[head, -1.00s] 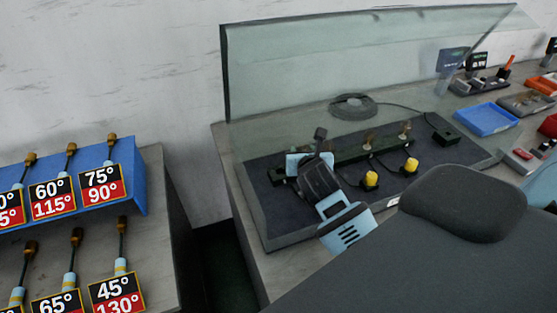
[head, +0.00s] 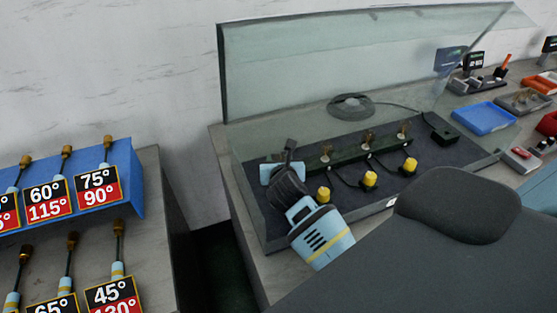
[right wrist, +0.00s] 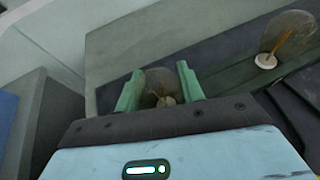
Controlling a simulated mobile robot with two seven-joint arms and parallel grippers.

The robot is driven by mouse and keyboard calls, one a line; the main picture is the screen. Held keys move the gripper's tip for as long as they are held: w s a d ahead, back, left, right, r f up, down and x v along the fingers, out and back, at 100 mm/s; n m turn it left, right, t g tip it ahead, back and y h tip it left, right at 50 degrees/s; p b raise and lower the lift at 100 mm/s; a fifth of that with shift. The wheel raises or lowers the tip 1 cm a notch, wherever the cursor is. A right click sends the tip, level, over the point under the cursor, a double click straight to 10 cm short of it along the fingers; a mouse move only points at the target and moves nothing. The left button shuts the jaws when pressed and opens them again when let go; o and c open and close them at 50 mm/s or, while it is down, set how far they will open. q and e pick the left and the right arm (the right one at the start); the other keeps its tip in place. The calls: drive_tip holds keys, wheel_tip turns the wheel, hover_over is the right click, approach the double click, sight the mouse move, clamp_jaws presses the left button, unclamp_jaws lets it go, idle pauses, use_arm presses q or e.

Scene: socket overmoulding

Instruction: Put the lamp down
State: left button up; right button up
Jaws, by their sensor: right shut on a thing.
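My right gripper (right wrist: 160,84) is shut on a lamp (right wrist: 160,78), whose round smoky glass bulb shows between the two green fingers in the right wrist view. In the head view this gripper (head: 279,166) is over the left end of the dark mat, beside the left end of the green rail (head: 343,153). The held lamp is hidden there, so I cannot tell whether it touches anything. Other amber lamps (head: 368,139) stand upright along the rail, and one with a pale base (right wrist: 266,60) shows in the right wrist view. My left gripper is not in view.
Several yellow caps (head: 370,179) on cables stand in front of the rail. A clear glass screen (head: 330,70) rises behind, near a dark round disc (head: 352,106). A blue angle-labelled rack (head: 125,170) is at the left; a blue tray (head: 484,118) is at the right.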

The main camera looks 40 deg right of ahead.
drive_tip(key=shift+f, duration=0.1)
drive_tip(key=o, duration=1)
drive_tip(key=shift+o, duration=0.2)
drive_tip(key=shift+r, duration=0.3)
drive_tip(key=v, duration=1.2)
drive_tip(key=shift+f, duration=0.15)
drive_tip(key=shift+s+f, duration=0.1)
drive_tip(key=shift+s, duration=0.05)
